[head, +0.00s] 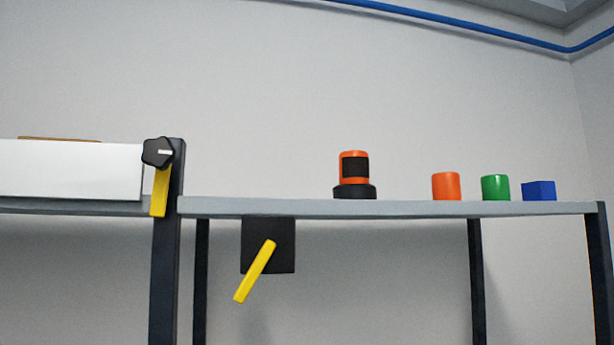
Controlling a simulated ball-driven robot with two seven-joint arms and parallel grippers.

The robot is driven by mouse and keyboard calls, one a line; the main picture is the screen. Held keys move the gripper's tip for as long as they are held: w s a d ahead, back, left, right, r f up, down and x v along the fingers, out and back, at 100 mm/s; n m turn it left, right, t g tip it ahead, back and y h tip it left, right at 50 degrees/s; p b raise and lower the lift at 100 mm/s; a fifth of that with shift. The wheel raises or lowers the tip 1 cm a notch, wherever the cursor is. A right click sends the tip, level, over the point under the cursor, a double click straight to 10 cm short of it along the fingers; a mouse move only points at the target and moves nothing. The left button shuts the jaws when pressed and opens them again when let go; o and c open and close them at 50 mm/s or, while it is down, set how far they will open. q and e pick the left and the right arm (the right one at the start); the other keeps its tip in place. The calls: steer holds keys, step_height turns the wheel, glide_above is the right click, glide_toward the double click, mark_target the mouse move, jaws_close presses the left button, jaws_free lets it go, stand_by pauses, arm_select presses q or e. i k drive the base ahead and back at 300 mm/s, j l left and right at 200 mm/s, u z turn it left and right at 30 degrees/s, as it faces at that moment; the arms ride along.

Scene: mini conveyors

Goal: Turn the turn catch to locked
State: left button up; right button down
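A yellow bar (254,272) sits on a black square plate (284,260) under the front edge of the bench. The bar is tilted, with its upper end on the plate and its lower end pointing down and left past the plate. No label shows which of these is the turn catch, or which position is locked. Neither of my grippers is in view.
On the grey bench top (300,208) stand an orange and black device (354,190), an orange cylinder (446,187), a green cylinder (495,188) and a blue block (540,191). A white panel (70,170) is at the left. The space around the tilted bar looks clear.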

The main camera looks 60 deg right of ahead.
mark_target(159, 152)
steer(key=k+z, duration=0.1)
steer(key=z, duration=0.95)
